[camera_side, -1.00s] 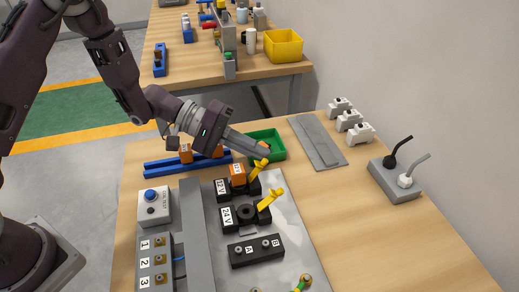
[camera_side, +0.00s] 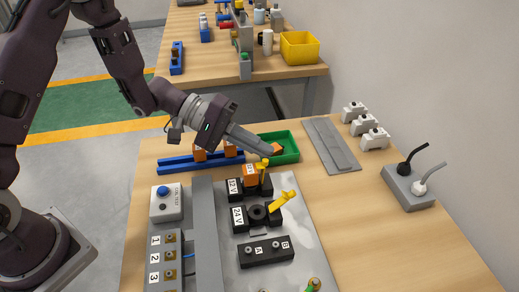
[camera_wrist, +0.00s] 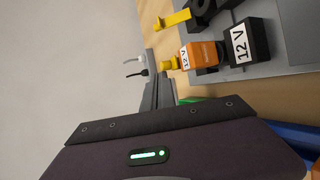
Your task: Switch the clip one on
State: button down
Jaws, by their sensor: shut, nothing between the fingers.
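My gripper (camera_side: 266,151) is shut and empty in the side view. Its tip is beside and just above the yellow lever of the 12 V clamp (camera_side: 263,166); I cannot tell whether they touch. An orange 12 V block (camera_side: 250,176) sits at that black 12 V holder (camera_side: 235,189). A second yellow lever (camera_side: 283,200) slants up to the right at the 24 V holder (camera_side: 238,217). No part is readably marked as clip one.
A green bin (camera_side: 285,141) with an orange piece is behind the tip. Blue rails (camera_side: 178,165) with orange blocks lie left of it. A grey duct (camera_side: 204,235), blue-button box (camera_side: 165,203), numbered panel (camera_side: 164,255) and black A/B block (camera_side: 265,252) stand in front.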

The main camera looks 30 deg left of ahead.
jog(key=shift+r, duration=0.2)
jog(key=a, duration=0.9)
jog(key=shift+w+a+r, duration=0.15)
jog(key=shift+w+a, duration=0.05)
jog(key=shift+w, duration=0.15)
